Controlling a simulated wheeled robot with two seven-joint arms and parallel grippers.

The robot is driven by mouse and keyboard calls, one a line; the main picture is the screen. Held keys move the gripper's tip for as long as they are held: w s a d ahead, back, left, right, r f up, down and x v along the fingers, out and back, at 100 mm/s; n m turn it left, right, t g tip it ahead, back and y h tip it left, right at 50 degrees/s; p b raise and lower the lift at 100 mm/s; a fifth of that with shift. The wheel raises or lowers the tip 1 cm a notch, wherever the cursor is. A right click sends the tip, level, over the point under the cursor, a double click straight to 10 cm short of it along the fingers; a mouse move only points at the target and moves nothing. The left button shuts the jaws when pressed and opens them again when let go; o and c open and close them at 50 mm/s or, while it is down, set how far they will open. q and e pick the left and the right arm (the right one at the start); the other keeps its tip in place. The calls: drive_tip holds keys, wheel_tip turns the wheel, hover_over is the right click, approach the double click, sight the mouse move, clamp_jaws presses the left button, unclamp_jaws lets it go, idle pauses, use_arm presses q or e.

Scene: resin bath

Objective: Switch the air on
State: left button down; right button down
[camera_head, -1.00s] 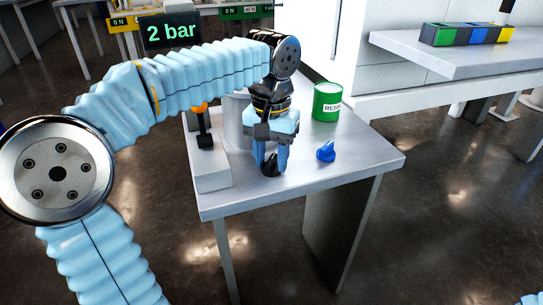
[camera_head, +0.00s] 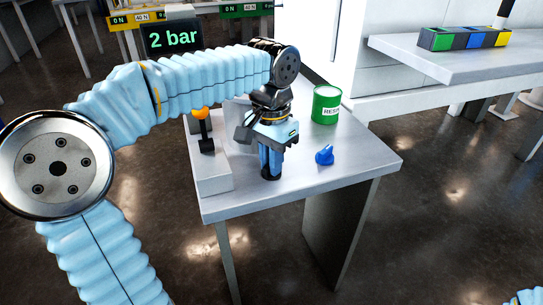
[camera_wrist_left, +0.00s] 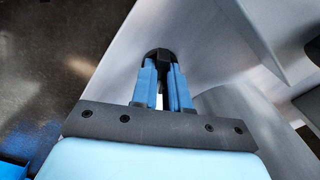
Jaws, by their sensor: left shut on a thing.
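My left gripper (camera_head: 271,174) points straight down over the front part of the metal table (camera_head: 325,185). Its blue fingers are shut on a small black knob (camera_head: 270,177) on the table top. In the left wrist view, the black knob (camera_wrist_left: 158,54) shows between and just beyond the fingertips of the gripper (camera_wrist_left: 163,70); its lower part is hidden by them. A dark display (camera_head: 172,38) behind my arm reads "2 bar". My right gripper is not in view.
A blue knob (camera_head: 325,155) sits right of my gripper. A green RESIN can (camera_head: 326,108) stands behind it. A grey box with an orange-topped black lever (camera_head: 205,135) stands at the table's left edge. A side bench (camera_head: 440,55) holds coloured blocks.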

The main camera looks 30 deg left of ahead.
use_arm(q)
drive_tip(key=c, duration=1.1)
unclamp_jaws()
wheel_tip(320, 180, up, 14)
drive_tip(key=p, duration=0.3)
drive_tip(key=shift+f, duration=0.1)
